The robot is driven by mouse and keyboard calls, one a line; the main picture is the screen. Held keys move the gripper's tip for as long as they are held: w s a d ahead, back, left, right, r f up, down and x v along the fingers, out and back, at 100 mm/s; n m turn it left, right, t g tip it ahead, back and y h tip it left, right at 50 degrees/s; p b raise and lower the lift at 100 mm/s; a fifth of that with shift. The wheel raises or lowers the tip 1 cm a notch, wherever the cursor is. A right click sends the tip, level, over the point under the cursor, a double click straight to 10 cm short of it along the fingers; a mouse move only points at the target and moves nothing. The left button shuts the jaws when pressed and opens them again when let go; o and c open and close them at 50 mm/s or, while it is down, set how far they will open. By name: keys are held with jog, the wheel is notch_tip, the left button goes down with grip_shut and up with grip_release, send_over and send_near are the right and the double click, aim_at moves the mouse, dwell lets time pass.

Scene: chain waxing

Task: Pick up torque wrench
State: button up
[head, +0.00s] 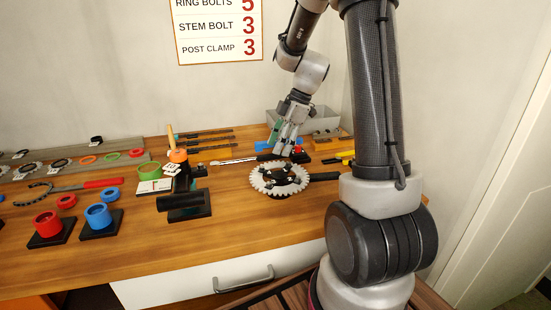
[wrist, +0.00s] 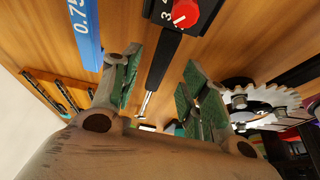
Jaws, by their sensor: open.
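A black tool with a red numbered dial (wrist: 184,14) and a thin silver tip lies on the wooden workbench; it looks like the torque wrench. In the wrist view its black shaft (wrist: 162,58) runs between the two fingers, with gaps on both sides. My gripper (wrist: 160,85) is open and empty, with green finger pads. In the head view my gripper (head: 284,149) points down at the bench's back right. The red dial (head: 298,149) shows just right of it there, and the fingers partly hide the tool. I cannot tell the exact height of the fingertips above it.
A blue gauge marked 0.75 (wrist: 85,35) lies left of the fingers in the wrist view. A toothed chainring (head: 279,180) is close in front of the gripper. A grey bin (head: 330,122) stands behind. A black stand (head: 185,205) and rings fill the left.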

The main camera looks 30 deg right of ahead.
aim_at(260, 160)
jog(key=shift+x, duration=1.5)
grip_shut()
